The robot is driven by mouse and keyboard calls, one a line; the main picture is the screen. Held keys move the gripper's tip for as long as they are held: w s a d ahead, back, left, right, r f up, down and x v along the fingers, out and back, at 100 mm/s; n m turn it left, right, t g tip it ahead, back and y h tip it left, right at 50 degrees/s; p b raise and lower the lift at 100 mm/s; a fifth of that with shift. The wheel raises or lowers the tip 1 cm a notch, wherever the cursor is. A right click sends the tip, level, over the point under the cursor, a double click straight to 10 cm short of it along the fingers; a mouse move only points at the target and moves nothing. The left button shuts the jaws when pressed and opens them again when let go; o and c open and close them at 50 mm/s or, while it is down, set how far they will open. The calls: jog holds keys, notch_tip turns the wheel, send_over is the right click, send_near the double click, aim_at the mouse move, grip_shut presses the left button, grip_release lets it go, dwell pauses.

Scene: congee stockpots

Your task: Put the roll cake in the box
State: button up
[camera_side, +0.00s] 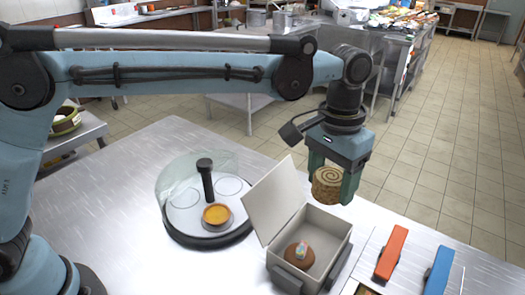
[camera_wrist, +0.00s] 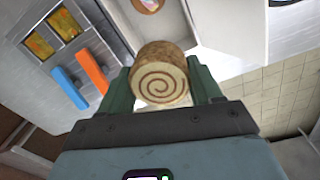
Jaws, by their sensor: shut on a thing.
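The roll cake (camera_side: 327,186), brown with a spiral end, is between the fingers of my gripper (camera_side: 333,182), which is shut on it. It also shows in the wrist view (camera_wrist: 159,84), spiral face toward the camera, between the green fingers of my gripper (camera_wrist: 160,90). The box (camera_side: 318,236) is a light grey open-topped box with its lid (camera_side: 274,205) raised on the left. The roll cake is held above the box in the side view. A round brown cake (camera_side: 298,256) with a colourful topping sits inside the box.
A round tray (camera_side: 182,228) with a clear dome, a black post and an orange tart (camera_side: 216,215) stands left of the box. Red (camera_side: 391,253) and blue (camera_side: 438,271) handles lie to the right. The table's left part is clear.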

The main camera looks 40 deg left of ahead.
jog(key=shift+f, duration=4.15)
jog(key=shift+f, duration=0.25)
jog(key=o, duration=1.1)
jog(key=shift+c, duration=1.3)
jog(key=shift+r, duration=0.15)
jog(key=shift+a+r, duration=0.1)
jog(key=shift+r, duration=2.3)
jog(key=shift+r, duration=0.1)
